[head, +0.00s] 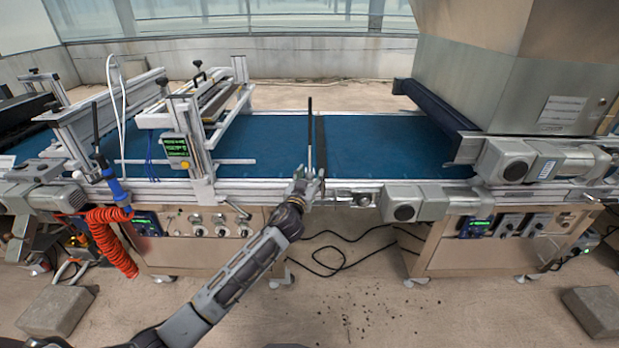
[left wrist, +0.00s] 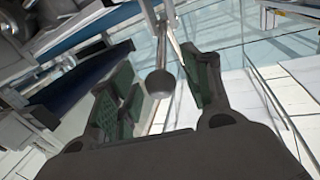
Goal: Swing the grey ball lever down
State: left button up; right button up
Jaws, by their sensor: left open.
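The grey ball (left wrist: 160,84) of the lever shows in the left wrist view, at the end of a thin light rod (left wrist: 161,40). My left gripper (left wrist: 158,68) is open, with one green-padded finger on each side of the ball in that picture. The fingers look apart from the ball; I cannot tell how deep it sits between them. In the head view my left gripper (head: 308,182) is at the conveyor's front rail, and I cannot make out the ball there. My right gripper is not in view.
The blue conveyor belt (head: 266,137) runs behind my gripper, with an upright dark-topped rod (head: 309,125) just above it. A frame with a green display (head: 176,146) stands left. A grey motor (head: 404,203) sits on the front rail at right. A black cable (head: 335,262) lies on the floor.

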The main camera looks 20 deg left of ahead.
pick_arm(q)
grip_shut()
dwell(0.4)
dwell(0.4)
